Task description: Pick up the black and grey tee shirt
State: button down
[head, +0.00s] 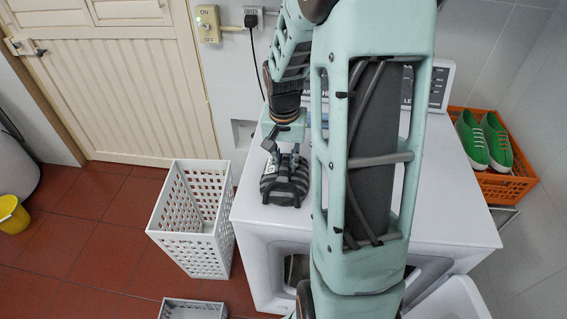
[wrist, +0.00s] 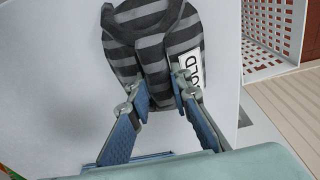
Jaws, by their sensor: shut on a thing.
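The black and grey striped tee shirt (head: 285,184) lies bundled on the white top of the washing machine (head: 440,212), near its left edge. In the wrist view the tee shirt (wrist: 152,50) shows grey and black stripes and a white patch with dark letters. My gripper (head: 287,150) points down at the shirt's far side. In the wrist view my gripper (wrist: 158,98) has its two fingers on the near part of the shirt, shut on a fold of it. The shirt appears to rest on the machine top; I cannot tell any gap beneath it.
A white perforated basket (head: 200,225) stands on the red tiled floor left of the machine. An orange crate (head: 519,187) with green shoes (head: 484,140) is at the right. A yellow bucket (head: 12,215) is at far left. My arm hides much of the machine top.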

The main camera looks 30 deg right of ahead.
jog(key=w+a+r+b, duration=0.2)
jog(key=w+a+r, duration=0.2)
jog(key=a+r, duration=0.8)
jog(key=shift+a+r, duration=0.15)
jog(key=shift+a, duration=0.6)
